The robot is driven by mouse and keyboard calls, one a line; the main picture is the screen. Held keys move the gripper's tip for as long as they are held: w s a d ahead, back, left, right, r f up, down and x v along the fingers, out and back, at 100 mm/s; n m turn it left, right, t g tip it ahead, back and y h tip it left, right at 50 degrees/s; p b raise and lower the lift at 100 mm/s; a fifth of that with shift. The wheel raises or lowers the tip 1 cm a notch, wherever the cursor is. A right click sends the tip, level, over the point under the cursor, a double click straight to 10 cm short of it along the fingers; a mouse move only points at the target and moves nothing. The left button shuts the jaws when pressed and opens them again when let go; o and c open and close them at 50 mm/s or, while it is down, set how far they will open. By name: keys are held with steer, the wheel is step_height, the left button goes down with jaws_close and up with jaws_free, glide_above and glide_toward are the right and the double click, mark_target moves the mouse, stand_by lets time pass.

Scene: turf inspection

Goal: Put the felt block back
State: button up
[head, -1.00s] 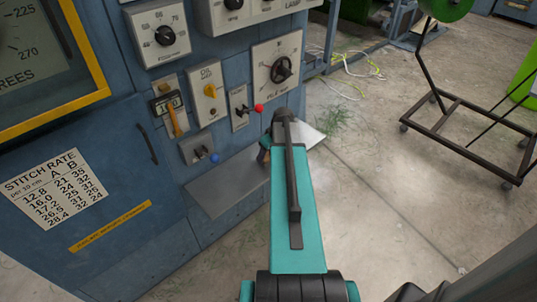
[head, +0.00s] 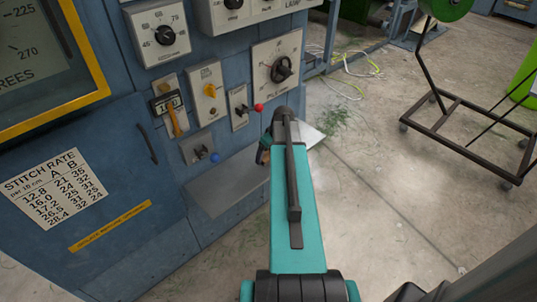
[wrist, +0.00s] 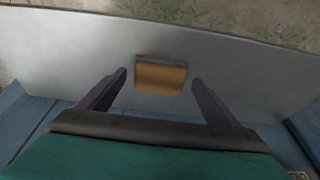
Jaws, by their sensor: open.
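The felt block (wrist: 161,77), tan with a dark grey strip along its far edge, lies on a grey metal shelf (wrist: 60,55) in the wrist view. My gripper (wrist: 159,77) is open, with one dark finger to the left of the block and one to the right. There is a visible gap on each side, and I cannot tell how high the fingertips are above the shelf. In the head view, my arm hides the block and most of my gripper; the shelf (head: 225,190) shows to the left of the arm.
A blue machine panel stands behind the shelf, with a red-knobbed lever (head: 258,107), a blue knob (head: 215,158), a yellow switch (head: 210,90) and dials close to my arm. A wheeled frame (head: 470,140) stands on the floor at right. Concrete floor between is mostly clear.

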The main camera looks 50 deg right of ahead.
steer(key=v, duration=1.1)
steer(key=shift+r, duration=0.25)
steer(key=shift+s, duration=0.25)
stand_by(0.4)
